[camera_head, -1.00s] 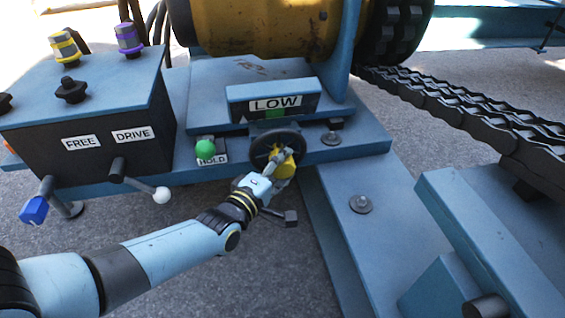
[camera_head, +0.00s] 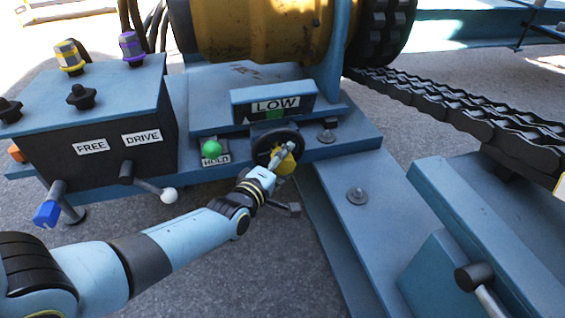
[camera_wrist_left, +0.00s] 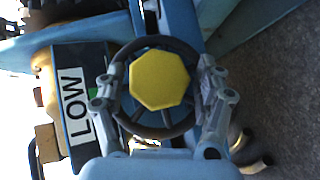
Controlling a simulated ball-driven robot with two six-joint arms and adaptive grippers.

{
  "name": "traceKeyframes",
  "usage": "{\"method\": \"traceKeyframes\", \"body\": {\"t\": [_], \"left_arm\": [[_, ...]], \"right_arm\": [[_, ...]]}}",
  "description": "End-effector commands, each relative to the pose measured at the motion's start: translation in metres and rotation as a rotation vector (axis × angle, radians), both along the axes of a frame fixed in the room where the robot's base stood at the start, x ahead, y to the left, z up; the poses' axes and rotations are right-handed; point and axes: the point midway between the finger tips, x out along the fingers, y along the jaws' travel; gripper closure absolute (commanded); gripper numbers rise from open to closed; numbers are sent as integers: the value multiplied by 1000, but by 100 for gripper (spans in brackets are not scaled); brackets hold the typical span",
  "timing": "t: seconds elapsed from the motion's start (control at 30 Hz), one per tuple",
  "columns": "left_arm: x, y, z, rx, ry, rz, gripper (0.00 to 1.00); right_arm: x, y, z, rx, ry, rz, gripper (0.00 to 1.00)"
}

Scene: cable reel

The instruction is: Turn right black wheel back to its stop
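The black wheel (camera_head: 261,141) with a yellow hub (camera_head: 285,163) stands upright on the front of the blue frame, below the LOW sign. In the left wrist view the black wheel (camera_wrist_left: 163,131) faces the camera, with its yellow hub (camera_wrist_left: 159,79) in the middle. My left gripper (camera_head: 279,156) is at the wheel. In the wrist view the left gripper (camera_wrist_left: 161,75) has its fingers spread wide, one on each side of the hub near the rim. A gap shows between each finger and the hub; rim contact is unclear. My right gripper is not in view.
The LOW sign (camera_head: 275,105) sits just above the wheel. A green knob (camera_head: 211,147) is left of it, by the HOLD label. A lever with a white ball (camera_head: 169,195) and a blue-handled lever (camera_head: 47,213) stand further left. A heavy chain (camera_head: 450,105) runs at right.

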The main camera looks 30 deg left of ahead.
Motion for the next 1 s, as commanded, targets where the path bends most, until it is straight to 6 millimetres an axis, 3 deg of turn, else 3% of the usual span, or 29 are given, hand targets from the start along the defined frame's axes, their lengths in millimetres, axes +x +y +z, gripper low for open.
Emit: {"method": "traceKeyframes", "body": {"t": [0.37, 0.8, 1.0], "left_arm": [[-7, -1, 1, -3, -1, 0, 25], [-96, -9, 16, -2, 2, 1, 25], [-115, -11, 20, -2, 0, 1, 25]], "right_arm": [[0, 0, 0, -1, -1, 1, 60], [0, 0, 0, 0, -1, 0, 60], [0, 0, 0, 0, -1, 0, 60]]}}
